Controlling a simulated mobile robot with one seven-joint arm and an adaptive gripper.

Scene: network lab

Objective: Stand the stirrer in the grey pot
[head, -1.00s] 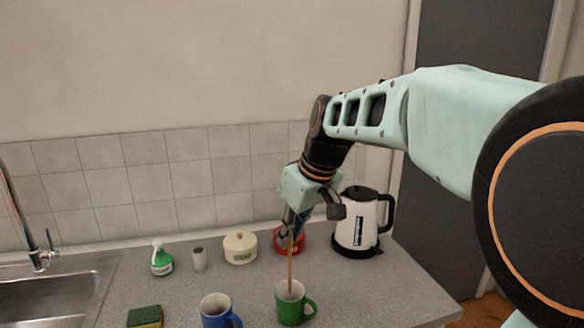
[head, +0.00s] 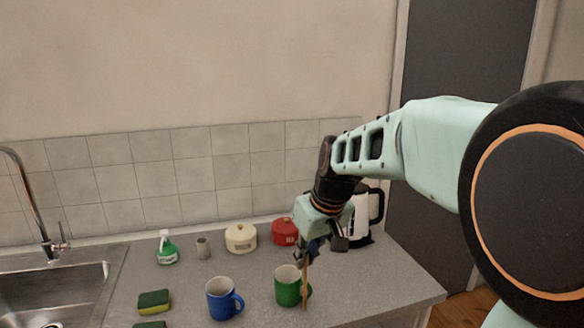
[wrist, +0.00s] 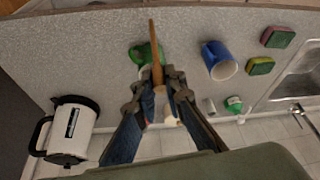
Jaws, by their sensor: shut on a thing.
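My gripper (head: 303,258) is shut on the stirrer (head: 305,288), a thin brown wooden stick that points down. In the head view its lower end shows in front of the right side of the green mug (head: 287,287). In the wrist view the stirrer (wrist: 154,45) sticks out from between the fingertips (wrist: 159,82), overlapping the green mug (wrist: 139,54); I cannot tell if they touch. The grey pot (head: 203,248), a small upright cylinder, stands at the back of the counter, left of my gripper. It also shows in the wrist view (wrist: 209,106).
A blue mug (head: 221,299) stands left of the green one. A cream lidded pot (head: 241,239) and a red one (head: 284,232) stand behind. A green bottle (head: 166,249) is beside the grey pot. A kettle (head: 361,220), sponge (head: 154,301) and sink (head: 55,285) flank the counter.

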